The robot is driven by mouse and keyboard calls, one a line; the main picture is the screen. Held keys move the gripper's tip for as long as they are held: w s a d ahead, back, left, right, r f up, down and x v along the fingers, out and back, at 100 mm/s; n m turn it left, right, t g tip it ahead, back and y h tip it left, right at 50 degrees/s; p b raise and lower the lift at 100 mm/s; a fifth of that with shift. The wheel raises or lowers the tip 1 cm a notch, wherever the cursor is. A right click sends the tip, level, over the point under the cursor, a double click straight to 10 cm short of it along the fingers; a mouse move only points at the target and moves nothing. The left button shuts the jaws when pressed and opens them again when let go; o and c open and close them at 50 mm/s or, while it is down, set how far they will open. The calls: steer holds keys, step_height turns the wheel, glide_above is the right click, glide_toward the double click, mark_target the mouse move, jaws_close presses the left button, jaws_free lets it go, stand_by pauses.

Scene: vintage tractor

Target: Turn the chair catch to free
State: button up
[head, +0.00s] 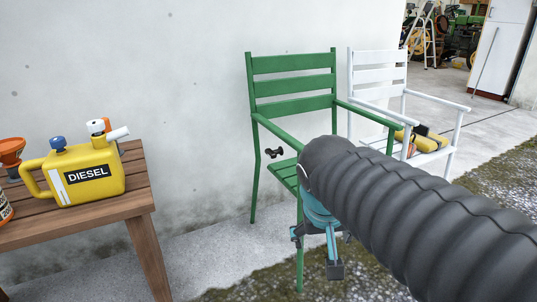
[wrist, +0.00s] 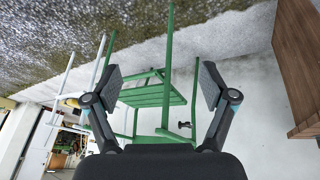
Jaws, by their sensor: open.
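The green slatted chair (head: 293,106) stands against the pale wall. A small black two-lobed knob, seemingly the chair catch (head: 273,152), shows at the chair's left side, below the armrest. It also shows in the wrist view as a small dark catch (wrist: 184,125), left of the right finger. I cannot read its setting. My gripper (head: 316,252) is in front of the chair, lower right of the catch, pointing down. In the wrist view my gripper (wrist: 160,86) is open and empty, with the green chair's seat (wrist: 150,95) seen beyond and between the fingers. My arm hides part of the seat.
A white chair (head: 380,75) with yellow items on its seat stands right of the green one. A wooden table (head: 140,200) with a yellow diesel can (head: 75,178) stands at the left. Bare concrete floor (head: 210,252) lies between table and chair.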

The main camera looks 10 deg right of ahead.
steer(key=w+d+r+m+g+h, duration=0.1)
steer(key=w+m+h, duration=0.1)
steer(key=w, duration=0.5)
steer(key=w+d+r+m+h, duration=0.1)
steer(key=w+h, duration=0.1)
steer(key=w, duration=0.6)
steer(key=m+t+h+b, duration=0.3)
steer(key=m+h, duration=0.7)
steer(key=h, duration=0.1)
glide_toward(268, 154)
steer(key=x, duration=1.1)
steer(key=shift+w+f, duration=0.1)
steer(key=shift+w, duration=0.1)
steer(key=c, duration=1.2)
